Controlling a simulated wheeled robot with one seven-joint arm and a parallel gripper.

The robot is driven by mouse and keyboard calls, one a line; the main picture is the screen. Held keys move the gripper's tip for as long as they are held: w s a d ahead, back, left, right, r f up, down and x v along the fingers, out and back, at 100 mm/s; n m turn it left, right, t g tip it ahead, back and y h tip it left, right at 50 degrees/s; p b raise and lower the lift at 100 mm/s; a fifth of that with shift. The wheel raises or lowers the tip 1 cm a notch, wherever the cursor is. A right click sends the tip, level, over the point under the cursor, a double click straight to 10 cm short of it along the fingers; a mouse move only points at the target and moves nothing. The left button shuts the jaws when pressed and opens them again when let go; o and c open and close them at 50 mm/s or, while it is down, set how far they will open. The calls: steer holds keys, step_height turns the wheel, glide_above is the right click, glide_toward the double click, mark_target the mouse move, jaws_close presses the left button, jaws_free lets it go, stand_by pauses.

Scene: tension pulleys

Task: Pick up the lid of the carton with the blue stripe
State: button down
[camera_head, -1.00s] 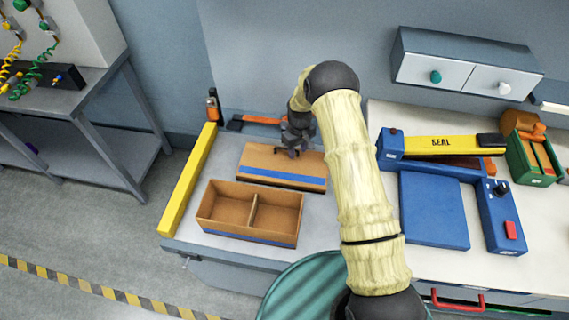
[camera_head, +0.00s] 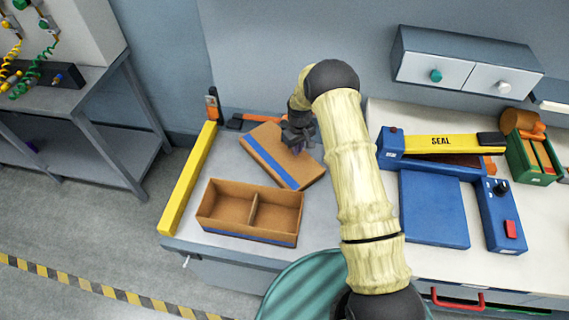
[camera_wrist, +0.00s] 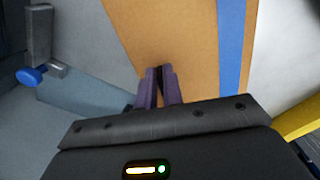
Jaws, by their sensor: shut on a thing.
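The lid (camera_head: 268,149) is a flat brown cardboard panel with a blue stripe, turned at an angle behind the open carton. It also shows in the wrist view (camera_wrist: 185,35). The carton (camera_head: 222,204) is brown, has a divider inside and a blue stripe along its front base. My gripper (camera_head: 298,148) is at the lid's far right part. In the wrist view its purple fingers (camera_wrist: 160,72) are close together on the lid, near its edge. The exact grip is partly hidden, and I cannot tell whether the lid is clear of the table.
A yellow bar (camera_head: 187,182) runs along the table's left edge. An orange and black tool (camera_head: 255,118) lies behind the lid. A blue sealer with a yellow arm (camera_head: 445,144) stands to the right. A grey drawer cabinet (camera_head: 465,65) is at the back wall.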

step_height(320, 180, up, 10)
steer(key=b, duration=0.1)
stand_by(0.6)
stand_by(0.4)
